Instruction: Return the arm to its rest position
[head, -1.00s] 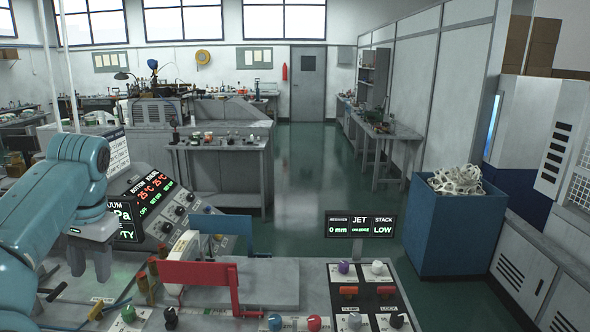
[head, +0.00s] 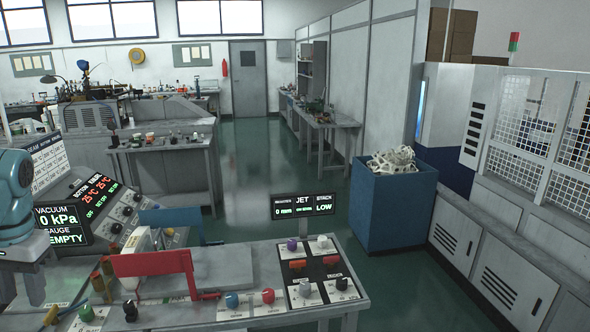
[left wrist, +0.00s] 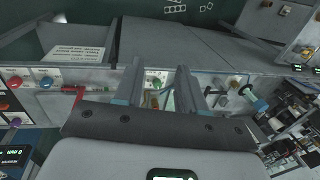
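My left arm (head: 14,195) comes in at the left edge of the head view, mostly cut off. The console, with a green knob (left wrist: 153,83), shows behind the gap. My right arm and right gripper are in neither view.
The console has a red bracket (head: 152,264), a grey plate (head: 222,268) and several knobs. A blue bin (head: 390,205) with white scrap stands beyond. The green floor (head: 262,180) behind is open.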

